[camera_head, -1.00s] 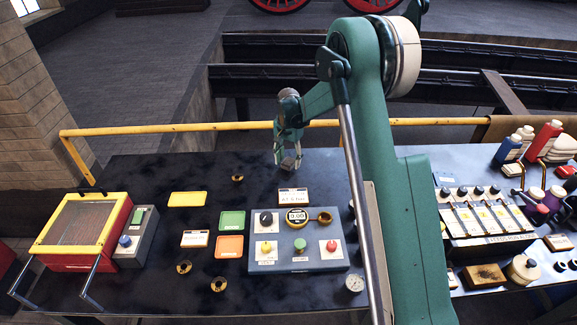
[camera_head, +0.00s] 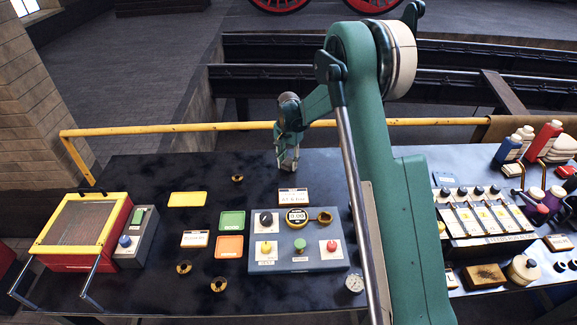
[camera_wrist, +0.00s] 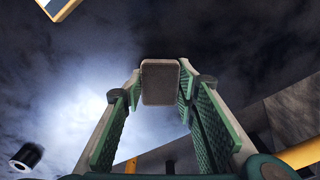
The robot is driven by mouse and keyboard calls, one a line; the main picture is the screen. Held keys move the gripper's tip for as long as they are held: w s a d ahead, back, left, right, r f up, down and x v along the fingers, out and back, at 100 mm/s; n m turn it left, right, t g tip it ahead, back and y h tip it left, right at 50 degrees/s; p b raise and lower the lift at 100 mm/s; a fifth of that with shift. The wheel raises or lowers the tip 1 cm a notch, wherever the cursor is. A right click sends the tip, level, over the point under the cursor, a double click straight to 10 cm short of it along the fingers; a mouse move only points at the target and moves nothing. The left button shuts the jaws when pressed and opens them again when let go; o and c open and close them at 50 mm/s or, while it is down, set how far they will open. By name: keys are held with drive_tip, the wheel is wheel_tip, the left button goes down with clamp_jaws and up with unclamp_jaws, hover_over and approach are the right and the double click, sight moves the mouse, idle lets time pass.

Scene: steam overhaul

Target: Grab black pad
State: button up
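My gripper (camera_head: 289,167) points down at the back of the dark bench, behind the small white label plate. In the wrist view its two green-padded fingers (camera_wrist: 160,85) close in on a small rounded block, which looks like the black pad (camera_wrist: 161,83). The block looks dark grey-brown there, and the fingertips appear to touch both of its sides.
A grey control box (camera_head: 298,256) with buttons and the label plate (camera_head: 293,196) stand in front of my gripper. A yellow rail (camera_head: 225,127) runs behind the bench. Yellow, green and orange mats lie left, beside a red-yellow box (camera_head: 84,227). A small black cylinder (camera_wrist: 27,156) is nearby.

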sight(289, 161)
idle(0.3)
drive_tip(key=shift+r, duration=5)
